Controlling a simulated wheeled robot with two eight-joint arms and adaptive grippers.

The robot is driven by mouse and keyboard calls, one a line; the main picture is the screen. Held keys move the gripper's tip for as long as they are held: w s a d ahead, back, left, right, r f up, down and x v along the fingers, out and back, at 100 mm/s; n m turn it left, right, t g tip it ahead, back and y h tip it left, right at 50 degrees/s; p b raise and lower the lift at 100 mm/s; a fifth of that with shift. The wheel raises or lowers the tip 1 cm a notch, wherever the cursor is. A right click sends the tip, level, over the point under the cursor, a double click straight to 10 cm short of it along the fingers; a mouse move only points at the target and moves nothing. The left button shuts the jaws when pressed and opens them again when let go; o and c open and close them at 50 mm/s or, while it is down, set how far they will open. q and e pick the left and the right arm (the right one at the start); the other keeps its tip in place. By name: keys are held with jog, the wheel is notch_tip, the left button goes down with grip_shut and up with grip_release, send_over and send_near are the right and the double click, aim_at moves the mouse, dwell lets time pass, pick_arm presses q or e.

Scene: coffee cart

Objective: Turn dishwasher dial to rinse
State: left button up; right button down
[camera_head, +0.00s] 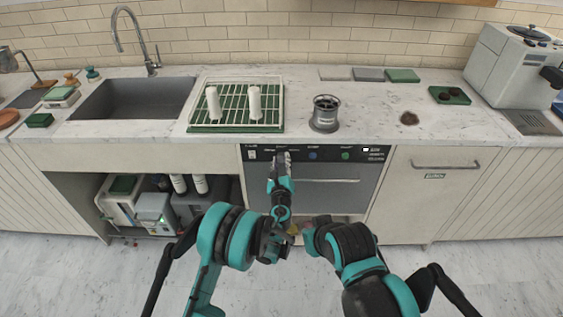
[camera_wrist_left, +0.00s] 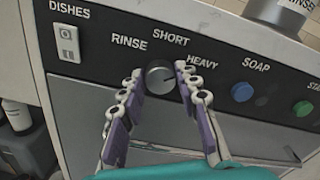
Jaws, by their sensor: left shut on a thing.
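The dishwasher (camera_head: 335,192) is built in under the counter, with a dark control panel along its top. In the left wrist view its round dial (camera_wrist_left: 160,77) sits below the labels RINSE at left, SHORT above and HEAVY at right. My left gripper (camera_wrist_left: 160,82) is shut on the dial, with one finger on each side of it. I cannot clearly read where the dial points. In the head view my left gripper (camera_head: 282,157) reaches the panel and hides the dial. My right arm (camera_head: 355,250) shows at front right; its gripper is not visible.
A switch marked DISHES (camera_wrist_left: 67,42) is left of the dial. A blue SOAP button (camera_wrist_left: 242,92) and a green button (camera_wrist_left: 303,108) are to its right. A green rack (camera_head: 190,124) with two white items stands on the counter above, beside a metal rinser (camera_head: 325,113).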

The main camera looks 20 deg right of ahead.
pick_arm(q)
jog(key=n, duration=0.5)
jog(key=shift+a, duration=0.1)
jog(key=n, duration=0.6)
jog(key=shift+f, duration=0.1)
jog(key=n, duration=1.1)
jog(key=shift+f, duration=0.1)
dwell(0.3)
jog(key=o, duration=1.2)
jog(key=shift+c, duration=0.2)
jog(key=shift+s, duration=0.1)
